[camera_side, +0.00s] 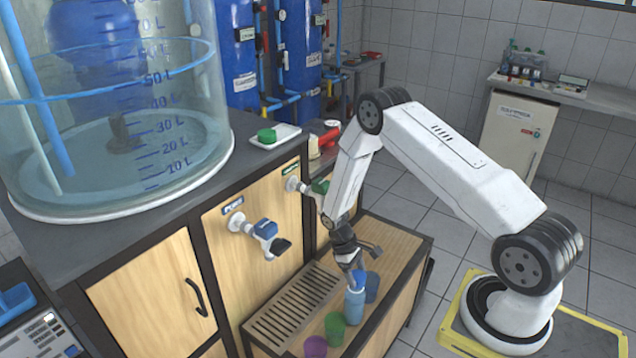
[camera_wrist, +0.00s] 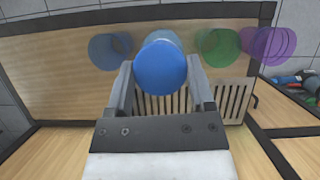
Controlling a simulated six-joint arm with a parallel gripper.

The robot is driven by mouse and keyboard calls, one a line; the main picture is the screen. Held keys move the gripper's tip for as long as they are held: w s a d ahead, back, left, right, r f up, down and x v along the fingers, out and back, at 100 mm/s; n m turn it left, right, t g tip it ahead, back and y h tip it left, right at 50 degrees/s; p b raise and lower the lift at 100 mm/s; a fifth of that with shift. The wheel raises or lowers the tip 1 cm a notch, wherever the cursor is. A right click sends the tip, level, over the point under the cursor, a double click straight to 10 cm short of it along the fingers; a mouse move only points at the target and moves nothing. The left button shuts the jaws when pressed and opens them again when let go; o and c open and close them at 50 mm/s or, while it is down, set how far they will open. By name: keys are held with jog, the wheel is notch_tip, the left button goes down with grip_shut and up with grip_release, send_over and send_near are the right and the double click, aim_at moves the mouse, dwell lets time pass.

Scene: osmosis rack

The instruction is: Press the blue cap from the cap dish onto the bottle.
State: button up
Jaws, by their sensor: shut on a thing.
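My gripper (camera_side: 354,264) points down over the drip bench and is shut on the blue cap (camera_side: 358,277). In the wrist view, the gripper (camera_wrist: 160,64) has one finger on each side of the round blue cap (camera_wrist: 160,68). The light blue bottle (camera_side: 355,303) stands upright directly under the cap; its rim shows behind the cap in the wrist view (camera_wrist: 163,36). Cap and bottle look in line and very close; I cannot tell whether the cap is seated. The white cap dish (camera_side: 290,131) on the counter holds a green cap (camera_side: 267,135).
A blue cup (camera_side: 372,288) stands close beside the bottle. A green cup (camera_side: 335,328) and a purple cup (camera_side: 315,346) stand in the same row. A slatted drain grate (camera_side: 290,308) lies beside them. Taps (camera_side: 265,231) project from the cabinet front, and a large clear tank (camera_side: 120,120) stands on the counter.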

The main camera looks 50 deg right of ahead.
jog(key=shift+f, duration=0.45)
dwell(0.3)
jog(key=o, duration=0.5)
jog(key=c, duration=0.6)
jog(key=shift+o, duration=0.2)
jog(key=shift+f, duration=0.45)
jog(key=shift+r, duration=0.1)
dwell(0.7)
jog(key=o, duration=1.2)
